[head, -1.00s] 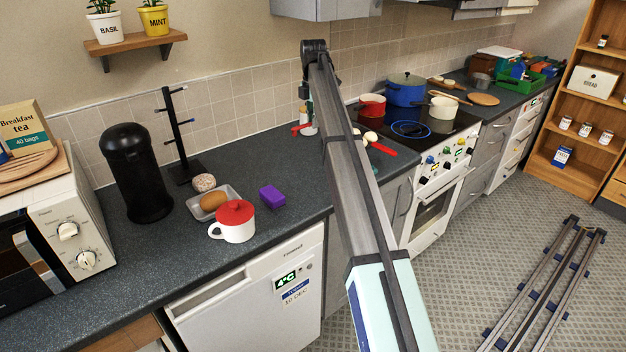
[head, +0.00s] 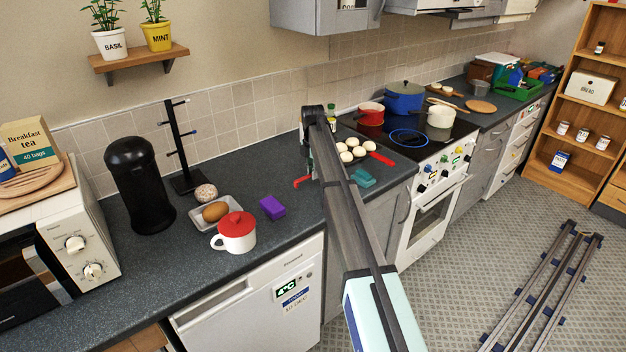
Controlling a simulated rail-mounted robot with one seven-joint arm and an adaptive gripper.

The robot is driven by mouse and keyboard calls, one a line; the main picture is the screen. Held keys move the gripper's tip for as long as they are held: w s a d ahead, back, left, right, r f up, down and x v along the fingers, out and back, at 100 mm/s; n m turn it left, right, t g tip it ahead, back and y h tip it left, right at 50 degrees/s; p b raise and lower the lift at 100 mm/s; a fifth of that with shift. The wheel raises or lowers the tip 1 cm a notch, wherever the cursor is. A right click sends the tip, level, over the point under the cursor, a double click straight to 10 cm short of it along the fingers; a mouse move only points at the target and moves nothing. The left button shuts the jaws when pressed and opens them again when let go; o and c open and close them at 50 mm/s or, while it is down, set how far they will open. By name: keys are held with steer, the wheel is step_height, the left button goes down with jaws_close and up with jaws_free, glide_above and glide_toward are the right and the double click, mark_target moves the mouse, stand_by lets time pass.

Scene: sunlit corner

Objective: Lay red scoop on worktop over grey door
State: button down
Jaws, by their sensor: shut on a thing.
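My gripper (head: 306,160) points down over the worktop (head: 272,160), partly hidden by my arm. It is shut on the red scoop (head: 302,182), of which only a small red part shows at the gripper's lower end. The scoop is low, close to the worktop; I cannot tell whether it touches. The grey door (head: 392,213) is below the worktop, left of the oven, and my arm covers part of it.
Several eggs (head: 346,157), a red handle-like piece (head: 382,158) and a teal block (head: 362,178) lie right of my arm. A purple block (head: 272,207) and a red-lidded white mug (head: 236,236) stand left. Worktop between the purple block and gripper is clear.

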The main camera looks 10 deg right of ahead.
mark_target(313, 189)
steer(key=shift+f+p, duration=0.55)
steer(key=shift+f, duration=1.5)
steer(key=c, duration=1.2)
jaws_free()
steer(key=shift+f, duration=0.15)
step_height(313, 189, up, 12)
steer(key=b, duration=0.3)
steer(key=shift+r, duration=0.2)
